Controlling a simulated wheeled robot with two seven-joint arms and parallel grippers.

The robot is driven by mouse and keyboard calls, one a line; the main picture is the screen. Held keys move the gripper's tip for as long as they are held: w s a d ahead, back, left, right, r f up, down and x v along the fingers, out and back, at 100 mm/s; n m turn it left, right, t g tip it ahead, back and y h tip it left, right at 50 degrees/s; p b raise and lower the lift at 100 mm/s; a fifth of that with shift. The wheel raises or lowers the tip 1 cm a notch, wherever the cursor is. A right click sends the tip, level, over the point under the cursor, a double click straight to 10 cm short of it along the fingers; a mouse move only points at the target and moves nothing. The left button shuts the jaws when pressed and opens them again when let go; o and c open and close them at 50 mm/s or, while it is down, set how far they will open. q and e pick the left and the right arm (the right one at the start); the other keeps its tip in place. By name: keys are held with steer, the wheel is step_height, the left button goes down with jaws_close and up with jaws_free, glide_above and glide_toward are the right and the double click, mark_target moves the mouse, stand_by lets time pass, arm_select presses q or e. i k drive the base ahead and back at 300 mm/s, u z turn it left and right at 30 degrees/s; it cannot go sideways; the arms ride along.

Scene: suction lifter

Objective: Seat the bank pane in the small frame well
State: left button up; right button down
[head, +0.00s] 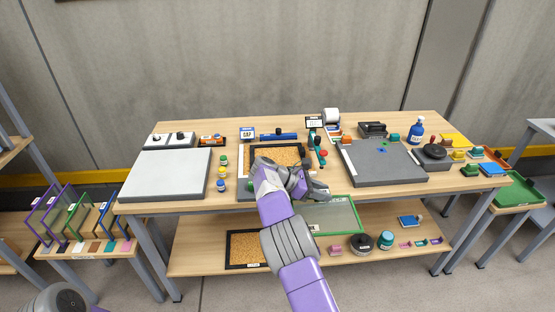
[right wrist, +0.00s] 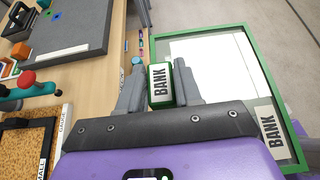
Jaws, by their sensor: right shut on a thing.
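The bank pane (head: 345,213) is a clear sheet with a green border. In the right wrist view the pane (right wrist: 210,62) lies to the right of the fingers and carries a BANK label. My right gripper (head: 322,190) is shut on a green block labelled BANK, which shows between its fingers (right wrist: 160,85); how block and pane join is not clear. The pane is at the table's front edge. The small frame well (head: 262,156), black-rimmed with a cork floor, lies behind my gripper, partly hidden by my arm. Its SMALL label shows in the right wrist view (right wrist: 43,168). My left gripper is out of view.
A pale slab (head: 165,175) stands left on the table and a dark grey slab (head: 385,165) right. Small bottles (head: 222,173) stand left of the well; a red-topped tool (head: 322,155) stands right. Another cork-floored frame (head: 246,248) is on the lower shelf.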

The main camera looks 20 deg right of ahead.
mark_target(279, 157)
steer(key=i, duration=1.5)
